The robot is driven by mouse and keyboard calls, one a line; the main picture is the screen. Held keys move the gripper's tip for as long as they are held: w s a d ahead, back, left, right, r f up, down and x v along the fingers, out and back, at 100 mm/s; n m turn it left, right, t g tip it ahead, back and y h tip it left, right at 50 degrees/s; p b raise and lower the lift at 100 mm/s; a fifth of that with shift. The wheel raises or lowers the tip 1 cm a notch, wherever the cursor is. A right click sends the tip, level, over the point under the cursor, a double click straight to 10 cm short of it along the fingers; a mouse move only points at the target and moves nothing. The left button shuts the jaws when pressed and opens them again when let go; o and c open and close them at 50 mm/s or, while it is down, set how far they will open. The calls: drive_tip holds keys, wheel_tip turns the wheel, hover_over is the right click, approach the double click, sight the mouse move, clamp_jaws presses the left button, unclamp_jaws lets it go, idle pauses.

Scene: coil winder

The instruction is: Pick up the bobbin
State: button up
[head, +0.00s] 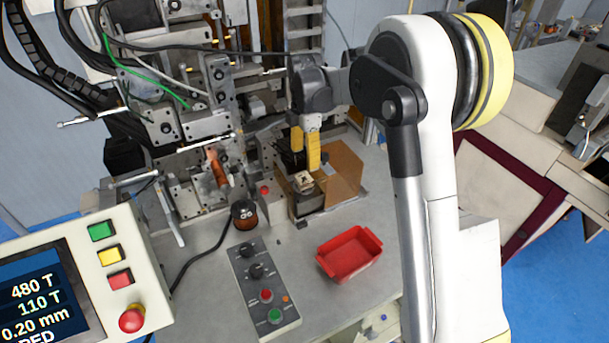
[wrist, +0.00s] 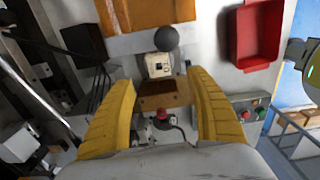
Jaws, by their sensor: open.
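The bobbin (head: 303,182), a small cream-coloured block with a dark opening, sits on a dark stand below my gripper (head: 306,159). In the wrist view the bobbin (wrist: 157,66) lies between and slightly beyond the two yellow fingertips. My gripper (wrist: 162,84) is open, with a wide gap between its fingers and nothing held. The fingers point down above the bobbin in the head view. I cannot tell the exact height gap. A dark round knob (wrist: 166,39) stands close beside the bobbin.
A red tray (head: 348,268) lies on the table at front right. Winder machinery (head: 188,130) fills the left side.

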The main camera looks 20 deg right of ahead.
sight(304, 180)
wheel_tip(304, 180, down, 10)
drive_tip(key=shift+w+a+f+b, duration=0.1)
drive_tip(key=shift+w+a+b, duration=0.05)
drive_tip(key=shift+b, duration=0.4)
drive_tip(key=c, duration=0.9)
